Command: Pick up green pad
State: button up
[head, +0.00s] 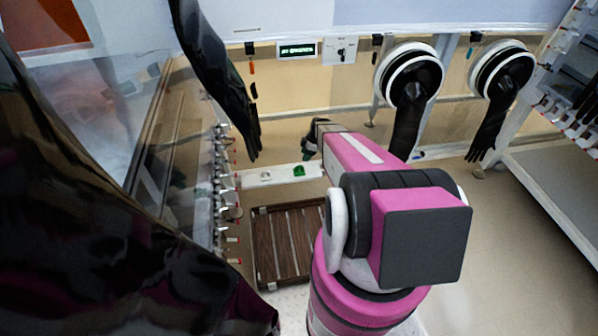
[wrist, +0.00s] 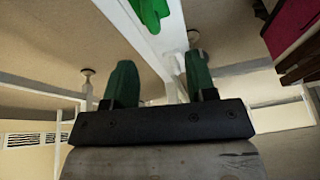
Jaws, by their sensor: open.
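The green pad (head: 299,170) lies on a narrow white ledge (head: 281,174) in the head view, to the left of my gripper (head: 308,147). In the wrist view the green pad (wrist: 152,12) shows at the top edge, partly cut off, on the white ledge (wrist: 172,40). It lies beyond the fingertips, between their lines and nearer the left finger. My gripper (wrist: 156,72) has two dark green fingers spread apart with nothing between them. It is apart from the pad.
A small pale item (head: 266,175) sits on the ledge left of the pad. A brown slatted tray (head: 287,243) is below the ledge. A black glove (head: 228,85) hangs at upper left, and another black glove (head: 406,120) hangs behind my arm. Valves line the left panel.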

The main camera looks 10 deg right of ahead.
aim_at(300, 166)
jog(key=shift+n, duration=0.8)
jog(key=shift+w+d+x, duration=0.1)
jog(key=shift+w+x, duration=0.05)
jog(key=shift+x, duration=1.5)
jog(key=shift+w+d+x, duration=0.1)
jog(key=shift+w+x, duration=0.05)
jog(key=shift+x, duration=1.45)
jog(key=shift+w+d+x, duration=0.1)
jog(key=shift+w+x, duration=0.05)
jog(key=shift+x, duration=1.5)
jog(key=shift+f, duration=0.1)
grip_shut()
